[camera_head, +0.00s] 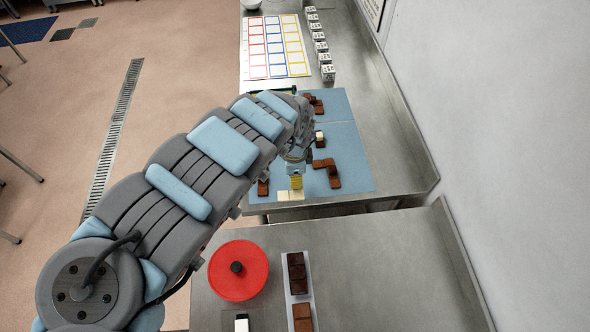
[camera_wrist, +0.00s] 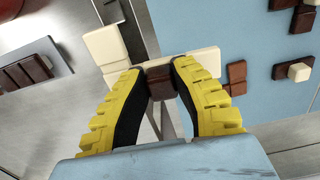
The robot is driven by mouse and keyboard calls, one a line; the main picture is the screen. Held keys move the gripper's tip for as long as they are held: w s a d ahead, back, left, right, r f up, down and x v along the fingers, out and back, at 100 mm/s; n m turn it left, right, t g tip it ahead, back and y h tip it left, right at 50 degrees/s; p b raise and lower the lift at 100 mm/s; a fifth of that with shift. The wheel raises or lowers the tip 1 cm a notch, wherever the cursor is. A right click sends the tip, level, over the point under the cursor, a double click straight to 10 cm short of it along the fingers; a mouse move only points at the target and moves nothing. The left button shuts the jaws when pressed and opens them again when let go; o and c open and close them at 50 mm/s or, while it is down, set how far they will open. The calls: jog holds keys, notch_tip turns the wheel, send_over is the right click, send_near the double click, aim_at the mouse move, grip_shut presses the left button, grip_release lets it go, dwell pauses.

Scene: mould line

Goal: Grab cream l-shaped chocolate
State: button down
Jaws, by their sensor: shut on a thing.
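My gripper (camera_wrist: 158,70), with yellow fingers and black pads, is shut low at the near left edge of the blue mat; it also shows in the head view (camera_head: 296,183). The cream chocolate (camera_head: 290,195) shows at its fingertips. In the wrist view cream squares (camera_wrist: 105,44) show left of the fingertips, and more cream shows right of them. A brown square (camera_wrist: 158,75) shows in the gap between the fingers; I cannot tell whether it is joined to the cream squares. The fingers hide part of the cream piece, so its full L shape is not visible.
Brown chocolate pieces (camera_head: 329,174) lie on the blue mat (camera_head: 350,155), one with a cream cube (camera_head: 319,134). A red round lid (camera_head: 238,270) and a tray (camera_head: 290,270) of brown chocolates stand on the nearer counter. A gap separates the counters. A wall runs along the right.

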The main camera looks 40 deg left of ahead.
aim_at(290, 197)
jog(key=s+r+p, duration=0.1)
jog(key=p, duration=0.2)
jog(key=shift+s+d+r, duration=0.35)
jog(key=shift+s+r, duration=0.05)
jog(key=s+p, duration=0.1)
jog(key=p, duration=0.1)
jog(key=s+d+p, duration=0.1)
jog(key=p, duration=0.1)
jog(key=shift+d+r+p, duration=0.2)
jog(key=shift+r+p, duration=0.15)
jog(key=shift+r, duration=0.05)
jog(key=shift+s+d+r+p, duration=0.1)
jog(key=shift+s+d+p, duration=0.2)
jog(key=shift+s+p, duration=0.4)
jog(key=shift+w, duration=0.1)
